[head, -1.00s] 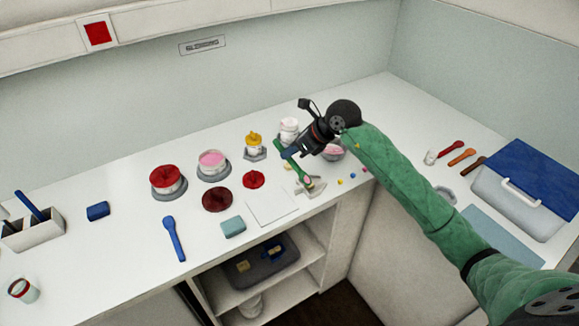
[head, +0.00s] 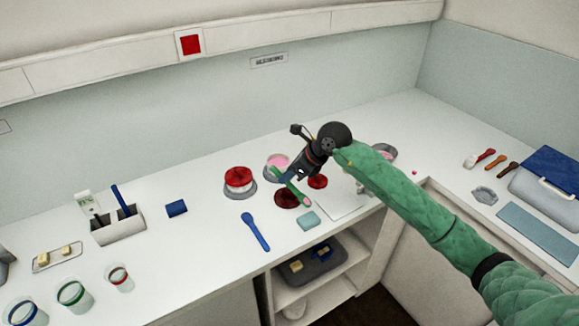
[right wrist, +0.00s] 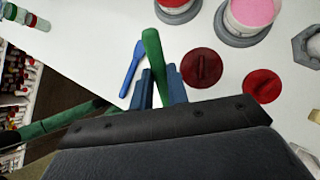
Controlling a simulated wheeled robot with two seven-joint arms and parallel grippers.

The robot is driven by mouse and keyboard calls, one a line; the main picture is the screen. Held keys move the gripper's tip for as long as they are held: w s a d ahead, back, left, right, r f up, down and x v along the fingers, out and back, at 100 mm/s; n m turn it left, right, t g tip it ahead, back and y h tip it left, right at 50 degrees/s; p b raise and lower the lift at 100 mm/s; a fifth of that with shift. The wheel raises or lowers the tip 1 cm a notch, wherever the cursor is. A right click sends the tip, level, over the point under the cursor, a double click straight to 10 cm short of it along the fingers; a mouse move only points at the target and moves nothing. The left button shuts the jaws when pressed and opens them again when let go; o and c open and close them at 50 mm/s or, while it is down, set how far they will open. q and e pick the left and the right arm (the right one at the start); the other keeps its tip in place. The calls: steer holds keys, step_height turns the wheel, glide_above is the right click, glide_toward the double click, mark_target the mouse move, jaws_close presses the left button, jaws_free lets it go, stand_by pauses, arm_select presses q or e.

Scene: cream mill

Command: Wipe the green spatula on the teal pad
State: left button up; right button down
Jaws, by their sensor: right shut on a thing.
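My right gripper (head: 293,178) is shut on the green spatula (head: 298,190) and holds it above the counter. The spatula is tilted, with its pink-smeared end low and to the right. In the right wrist view, the spatula's green handle (right wrist: 153,50) stands between the two blue fingers (right wrist: 160,82). The teal pad (head: 308,220) lies on the counter near its front edge, just below the spatula's pink end in the head view. The spatula appears apart from it. I cannot make out the pad in the right wrist view. My left gripper is not in view.
A dark red lid (head: 285,199) and a red lid (head: 318,182) lie close by. A white sheet (head: 348,207) lies right of the pad, a blue spatula (head: 256,232) to its left. A red-topped jar (head: 239,178) and a pink-filled jar (head: 274,162) stand behind. An open shelf is below.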

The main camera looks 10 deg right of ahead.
mark_target(294, 185)
steer(key=shift+s+f, duration=0.1)
steer(key=shift+f, duration=0.1)
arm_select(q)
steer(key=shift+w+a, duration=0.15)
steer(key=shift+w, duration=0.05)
arm_select(e)
steer(key=shift+d+f, duration=0.15)
steer(key=shift+f, duration=0.05)
steer(key=shift+f, duration=0.6)
step_height(294, 185, down, 2)
steer(key=shift+b, duration=0.35)
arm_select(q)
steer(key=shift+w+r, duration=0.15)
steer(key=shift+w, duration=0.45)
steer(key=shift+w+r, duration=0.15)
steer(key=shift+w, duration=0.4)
arm_select(e)
steer(key=shift+f, duration=0.65)
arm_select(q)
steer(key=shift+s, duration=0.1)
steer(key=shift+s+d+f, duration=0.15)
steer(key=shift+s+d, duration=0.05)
arm_select(e)
steer(key=shift+f, duration=0.1)
